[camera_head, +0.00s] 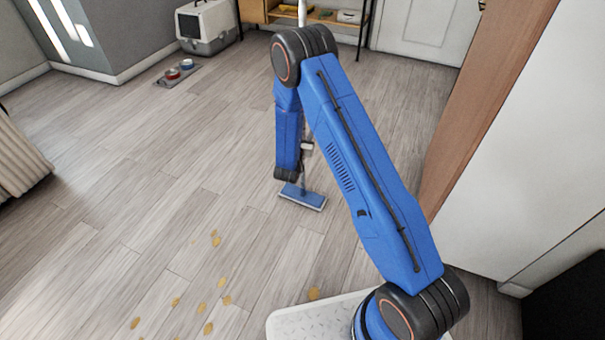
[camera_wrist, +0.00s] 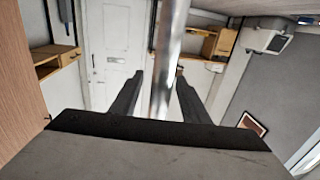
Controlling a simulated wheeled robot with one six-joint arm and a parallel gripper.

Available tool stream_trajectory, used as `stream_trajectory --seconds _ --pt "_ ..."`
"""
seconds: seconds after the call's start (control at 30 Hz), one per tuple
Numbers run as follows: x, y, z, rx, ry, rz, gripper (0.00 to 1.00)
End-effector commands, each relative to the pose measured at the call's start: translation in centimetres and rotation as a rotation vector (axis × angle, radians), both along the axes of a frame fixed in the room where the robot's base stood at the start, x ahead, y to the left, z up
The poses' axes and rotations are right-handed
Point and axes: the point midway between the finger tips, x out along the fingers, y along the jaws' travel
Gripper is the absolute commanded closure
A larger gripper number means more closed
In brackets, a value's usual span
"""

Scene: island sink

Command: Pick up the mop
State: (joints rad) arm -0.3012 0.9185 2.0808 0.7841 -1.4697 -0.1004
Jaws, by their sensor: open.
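The mop has a flat blue head (camera_head: 303,197) resting on the wooden floor in the head view. Its pale pole (camera_head: 302,12) rises above my arm at the top, and the middle is hidden behind the arm. In the wrist view the silver mop pole (camera_wrist: 168,50) stands between the two dark fingers of my gripper (camera_wrist: 159,80). The fingers are open, one on each side of the pole, with visible gaps. The mop head is out of the wrist view. In the head view my gripper is hidden behind my arm.
Yellowish stains (camera_head: 215,238) dot the floor at the front. A wooden cabinet edge (camera_head: 490,100) and white panel stand close on the right. A pet carrier (camera_head: 206,25), food bowls (camera_head: 178,72) and a low shelf are at the back. The left floor is clear.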

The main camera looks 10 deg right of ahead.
Motion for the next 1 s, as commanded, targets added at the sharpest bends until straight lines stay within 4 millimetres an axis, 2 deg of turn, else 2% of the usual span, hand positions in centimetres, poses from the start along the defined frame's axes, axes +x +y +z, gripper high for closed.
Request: stream_trajectory --seconds 0.07,0.23,1.0 --pt "-0.02 0.0 -0.01 0.0 0.0 0.0 0.58" --pt "-0.04 0.0 -0.01 0.0 0.0 0.0 0.99" --pt "-0.07 -0.01 -0.03 0.0 0.0 -0.001 1.0"
